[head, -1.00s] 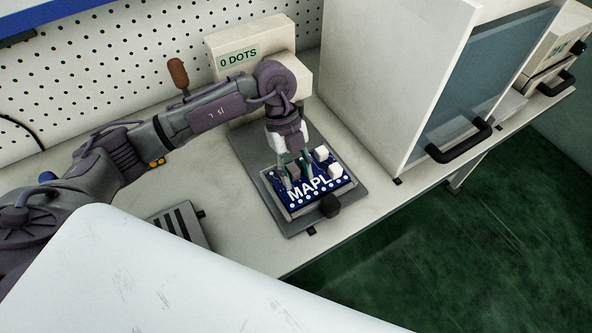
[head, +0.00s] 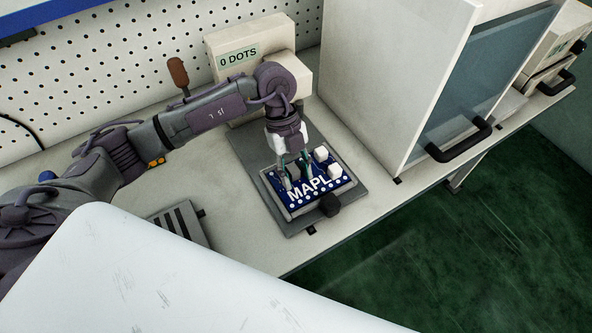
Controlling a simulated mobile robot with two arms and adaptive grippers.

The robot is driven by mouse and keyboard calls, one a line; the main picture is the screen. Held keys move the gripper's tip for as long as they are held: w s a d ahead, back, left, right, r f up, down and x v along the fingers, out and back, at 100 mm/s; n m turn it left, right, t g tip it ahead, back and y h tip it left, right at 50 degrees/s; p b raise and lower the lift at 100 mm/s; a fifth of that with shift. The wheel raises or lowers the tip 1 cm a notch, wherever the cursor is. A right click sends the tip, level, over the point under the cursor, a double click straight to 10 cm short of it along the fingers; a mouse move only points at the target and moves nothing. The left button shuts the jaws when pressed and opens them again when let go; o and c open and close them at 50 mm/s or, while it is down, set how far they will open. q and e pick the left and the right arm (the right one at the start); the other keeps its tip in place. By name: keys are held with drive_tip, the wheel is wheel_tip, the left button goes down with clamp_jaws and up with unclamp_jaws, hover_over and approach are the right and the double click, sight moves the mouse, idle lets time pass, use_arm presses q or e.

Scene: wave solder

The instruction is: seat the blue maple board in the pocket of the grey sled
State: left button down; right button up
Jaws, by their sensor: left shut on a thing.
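The blue maple board (head: 322,189), with white lettering and white blocks on top, lies within the raised rim of the grey sled (head: 286,219) on the bench. It looks about level, but I cannot tell whether it rests fully on the pocket floor. My left gripper (head: 298,172) comes down from above and is shut on a part of the board near its back left. The fingers hide some of the board's back left part. A dark knob (head: 330,204) stands at the sled's front edge. My right gripper is not in view.
A white box labelled "0 DOTS" (head: 238,56) stands behind the sled. A large white cabinet (head: 385,80) with a glass front and black handle stands to the right. A grey slotted block (head: 178,222) lies left of the sled. The bench's front edge is close.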

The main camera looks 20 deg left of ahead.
use_arm(q)
drive_tip(key=shift+f, duration=0.5)
idle(1.1)
drive_tip(key=c, duration=0.5)
unclamp_jaws()
drive_tip(key=shift+c, duration=0.2)
drive_tip(key=v, duration=1.2)
